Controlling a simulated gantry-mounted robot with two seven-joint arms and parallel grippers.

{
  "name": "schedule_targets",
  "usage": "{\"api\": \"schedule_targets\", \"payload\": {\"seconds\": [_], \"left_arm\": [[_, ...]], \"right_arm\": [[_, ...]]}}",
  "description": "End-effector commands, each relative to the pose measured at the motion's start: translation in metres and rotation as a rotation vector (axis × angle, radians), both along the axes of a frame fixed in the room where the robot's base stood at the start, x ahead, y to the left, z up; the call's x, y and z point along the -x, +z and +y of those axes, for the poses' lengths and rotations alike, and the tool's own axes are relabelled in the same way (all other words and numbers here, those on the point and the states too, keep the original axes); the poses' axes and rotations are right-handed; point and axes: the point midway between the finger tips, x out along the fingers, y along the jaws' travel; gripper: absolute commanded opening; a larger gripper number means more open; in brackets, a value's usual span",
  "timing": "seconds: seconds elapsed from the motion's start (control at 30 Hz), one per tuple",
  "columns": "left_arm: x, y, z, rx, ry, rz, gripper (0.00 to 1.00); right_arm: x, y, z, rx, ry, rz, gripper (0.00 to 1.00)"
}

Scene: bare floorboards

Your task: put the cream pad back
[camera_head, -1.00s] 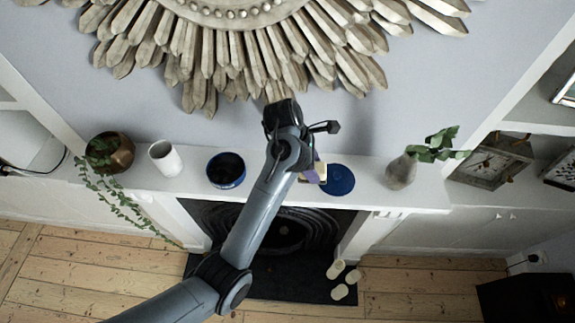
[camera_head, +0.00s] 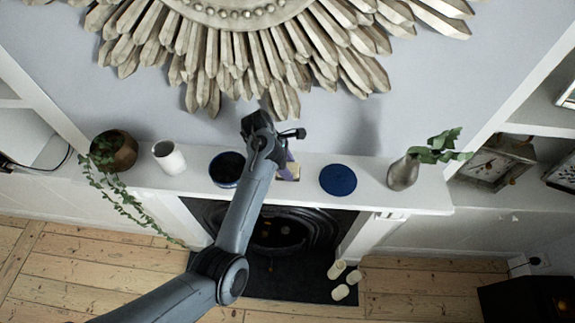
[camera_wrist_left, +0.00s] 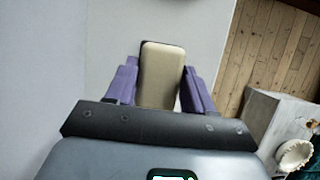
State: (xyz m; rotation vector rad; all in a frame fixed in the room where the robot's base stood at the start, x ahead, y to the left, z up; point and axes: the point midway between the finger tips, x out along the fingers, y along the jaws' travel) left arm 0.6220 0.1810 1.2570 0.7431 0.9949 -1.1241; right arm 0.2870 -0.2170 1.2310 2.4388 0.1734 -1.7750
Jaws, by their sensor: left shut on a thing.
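The cream pad (camera_wrist_left: 160,80) is a small pale block with rounded corners, with a dark edge showing along its far side. My left gripper (camera_wrist_left: 160,70) is shut on it, with a purple finger on each side. I cannot tell whether the pad touches the shelf. My right gripper is not in view.
A white cup (camera_head: 168,158) and a brown pot (camera_head: 115,150) with a trailing plant stand left of the bowl. A grey vase (camera_head: 403,173) with leaves stands right of the disc. A sunburst ornament (camera_head: 240,45) hangs on the wall behind. Pale candles (camera_head: 341,284) stand on the hearth.

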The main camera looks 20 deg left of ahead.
Motion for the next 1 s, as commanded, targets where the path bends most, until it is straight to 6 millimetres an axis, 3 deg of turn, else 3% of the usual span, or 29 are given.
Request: {"api": "schedule_targets", "payload": {"seconds": [0.43,0.47,0.6,1.0], "left_arm": [[0.0001,-0.0079,-0.0003,0.000,0.000,0.000,0.28],[0.0002,-0.0084,-0.0002,0.000,0.000,0.000,0.54],[0.0003,-0.0081,-0.0002,0.000,0.000,0.000,0.76],[-0.0003,-0.0039,-0.0006,-0.001,-0.001,-0.001,0.78]], "right_arm": [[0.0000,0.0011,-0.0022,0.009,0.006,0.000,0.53],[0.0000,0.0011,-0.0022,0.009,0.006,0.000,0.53],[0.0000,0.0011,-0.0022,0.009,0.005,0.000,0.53],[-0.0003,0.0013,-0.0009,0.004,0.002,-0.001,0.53]]}}
